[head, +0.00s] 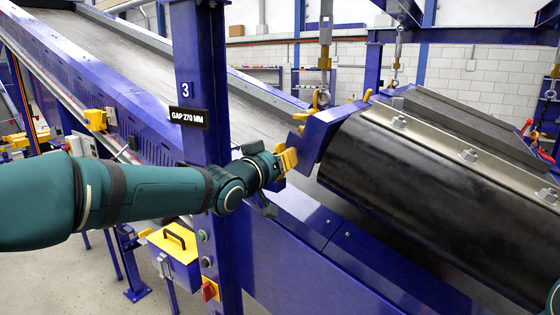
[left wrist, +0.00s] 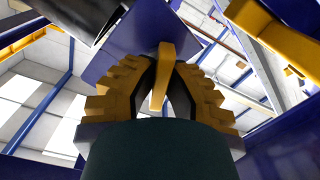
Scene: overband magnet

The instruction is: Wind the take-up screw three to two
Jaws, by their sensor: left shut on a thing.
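My left gripper (head: 288,158) has yellow fingers and is at the near-left end of the magnet, against its blue end plate (head: 318,136). In the left wrist view the ribbed yellow fingers (left wrist: 160,90) are closed around a thin yellow bar (left wrist: 165,50) that stands out at the blue plate (left wrist: 122,50). In the head view the fingers hide most of this bar. I cannot tell from these views whether the bar is part of the take-up screw. My right gripper is out of view.
The black belt (head: 400,190) of the magnet fills the right. A blue post (head: 203,90) with a "3" and a "GAP 270 MM" sign (head: 187,117) stands close behind my left forearm. A blue box with a yellow lid (head: 172,243) is below. The sloping conveyor (head: 130,50) runs behind.

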